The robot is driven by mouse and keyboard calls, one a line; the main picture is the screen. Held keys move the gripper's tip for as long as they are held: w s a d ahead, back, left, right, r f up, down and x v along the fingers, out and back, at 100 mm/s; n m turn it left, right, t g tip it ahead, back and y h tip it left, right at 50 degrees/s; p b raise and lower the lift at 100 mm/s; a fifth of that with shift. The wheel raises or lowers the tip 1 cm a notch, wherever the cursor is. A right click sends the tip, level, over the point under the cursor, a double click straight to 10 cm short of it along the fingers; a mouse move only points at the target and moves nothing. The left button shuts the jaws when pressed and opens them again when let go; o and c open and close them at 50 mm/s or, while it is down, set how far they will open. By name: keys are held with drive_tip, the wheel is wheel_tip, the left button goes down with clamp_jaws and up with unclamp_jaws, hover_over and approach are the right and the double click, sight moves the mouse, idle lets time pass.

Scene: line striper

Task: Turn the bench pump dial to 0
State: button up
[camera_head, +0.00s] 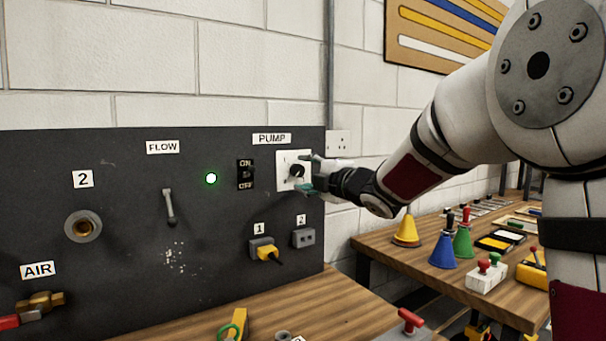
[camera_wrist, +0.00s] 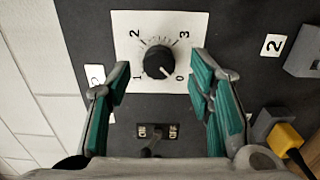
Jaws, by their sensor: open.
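The pump dial (camera_head: 297,171) is a black round knob on a white square plate (camera_head: 281,160) under the PUMP label. In the wrist view the knob (camera_wrist: 157,60) has marks 0, 1, 2 and 3 around it. Its pale pointer line appears to aim at the lower right, toward the 0. My gripper (camera_wrist: 160,66) is open, with one teal-padded finger to each side of the knob and a visible gap on both sides. In the head view my gripper (camera_head: 308,173) is at the plate, its fingers partly covering the plate's right side.
A black ON/OFF switch (camera_head: 245,175) and a lit green lamp (camera_head: 211,178) are left of the dial. Sockets, one with a yellow plug (camera_head: 266,252), sit below. A FLOW lever (camera_head: 169,207) is farther left. A bench with cones (camera_head: 443,250) stands at the right.

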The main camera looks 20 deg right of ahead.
drive_tip(key=v, duration=1)
